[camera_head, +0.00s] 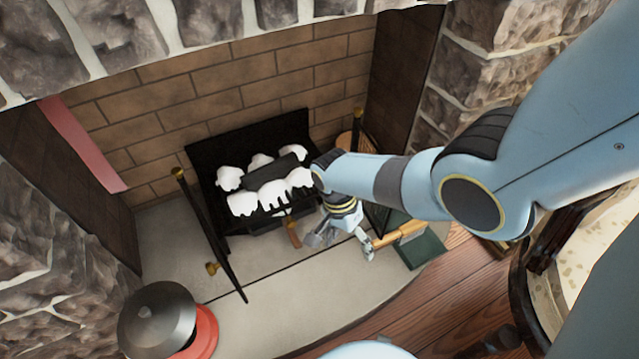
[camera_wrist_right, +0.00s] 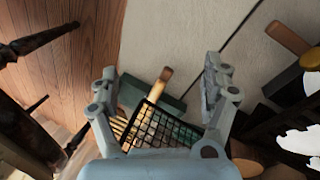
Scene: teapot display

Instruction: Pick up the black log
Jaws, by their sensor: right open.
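The black log (camera_head: 270,173) lies among white, snow-like lumps in the black fire grate (camera_head: 205,155), inside the brick fireplace. My right gripper (camera_head: 343,244) is in front and to the right of the grate, pointing down over the hearth, apart from the log. In the right wrist view its two fingers (camera_wrist_right: 160,85) are spread wide with nothing held between them. The log cannot be made out in the right wrist view, where only some white lumps (camera_wrist_right: 300,142) show at the right edge. My left gripper is not in view.
A wooden-handled tool (camera_head: 400,235) and a dark green block (camera_head: 422,250) lie beside the right gripper. A black wire-mesh piece (camera_wrist_right: 155,128) shows below the fingers. Black andirons with brass knobs (camera_head: 180,173) flank the grate. A dark-lidded red pot (camera_head: 205,335) stands front left.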

